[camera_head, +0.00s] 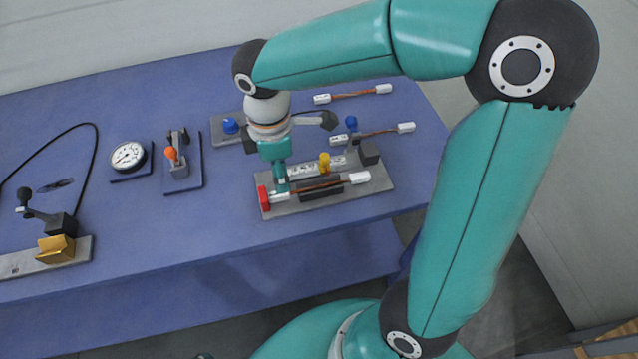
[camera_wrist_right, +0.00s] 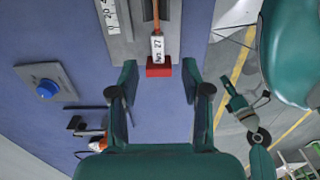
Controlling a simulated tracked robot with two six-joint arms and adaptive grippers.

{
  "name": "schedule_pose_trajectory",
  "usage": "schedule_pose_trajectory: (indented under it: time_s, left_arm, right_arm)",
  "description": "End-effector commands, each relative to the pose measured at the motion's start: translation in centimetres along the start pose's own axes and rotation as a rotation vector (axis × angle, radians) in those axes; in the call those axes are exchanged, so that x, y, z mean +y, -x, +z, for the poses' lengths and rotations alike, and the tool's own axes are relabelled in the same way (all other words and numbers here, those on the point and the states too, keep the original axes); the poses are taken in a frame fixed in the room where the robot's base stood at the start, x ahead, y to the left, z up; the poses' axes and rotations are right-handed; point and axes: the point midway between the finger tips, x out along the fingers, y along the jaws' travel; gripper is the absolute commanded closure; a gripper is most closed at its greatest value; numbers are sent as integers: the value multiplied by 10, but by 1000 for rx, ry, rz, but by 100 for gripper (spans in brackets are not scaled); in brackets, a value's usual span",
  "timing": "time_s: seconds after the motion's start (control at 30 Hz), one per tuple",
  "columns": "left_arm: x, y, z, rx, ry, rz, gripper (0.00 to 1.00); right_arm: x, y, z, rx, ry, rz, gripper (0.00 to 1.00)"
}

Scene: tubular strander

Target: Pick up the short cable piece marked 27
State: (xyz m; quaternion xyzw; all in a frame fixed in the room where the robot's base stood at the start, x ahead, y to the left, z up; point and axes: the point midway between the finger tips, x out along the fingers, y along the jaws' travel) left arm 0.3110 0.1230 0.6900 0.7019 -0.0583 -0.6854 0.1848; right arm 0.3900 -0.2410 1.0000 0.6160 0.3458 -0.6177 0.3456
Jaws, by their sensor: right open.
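The short cable piece marked 27 (camera_head: 315,188) has a copper-brown middle and white sleeves at its ends. It lies along the grey fixture (camera_head: 340,195). In the right wrist view its label "No. 27" (camera_wrist_right: 157,47) is readable, and that end sits against a red stop block (camera_wrist_right: 158,70). My right gripper (camera_head: 281,182) is over the red-block end of the fixture. In the wrist view the right gripper (camera_wrist_right: 160,95) is open, its fingers apart either side of the red block's line, with nothing between them. My left gripper is not visible.
Two similar cable pieces (camera_head: 352,94) (camera_head: 375,133) lie behind; their marks are unreadable. A yellow knob (camera_head: 324,162) and a dark clamp (camera_head: 368,152) rise from the fixture. A gauge (camera_head: 128,156), an orange-tipped device (camera_head: 176,155) and a gold block (camera_head: 56,248) stand left. The blue bench's front edge is close.

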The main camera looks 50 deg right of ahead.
Motion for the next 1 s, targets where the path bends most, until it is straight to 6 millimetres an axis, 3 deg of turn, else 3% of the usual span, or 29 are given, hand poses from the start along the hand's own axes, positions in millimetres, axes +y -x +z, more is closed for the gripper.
schedule_pose_trajectory:
  time_s: [0.1, 0.37, 0.63, 0.93, 1.0]
  left_arm:
    - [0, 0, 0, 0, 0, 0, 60]
    - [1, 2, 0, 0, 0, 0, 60]
    - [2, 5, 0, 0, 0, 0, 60]
    - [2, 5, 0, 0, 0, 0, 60]
    - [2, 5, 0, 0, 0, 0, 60]
  right_arm:
    - [0, -16, 1, -2, -2, -2, 52]
    - [1, -31, 3, -2, -3, -2, 52]
    - [4, -68, 6, -2, -3, -3, 52]
    - [5, -74, 6, 1, -2, 1, 52]
    - [5, -74, 6, 1, -2, 1, 62]
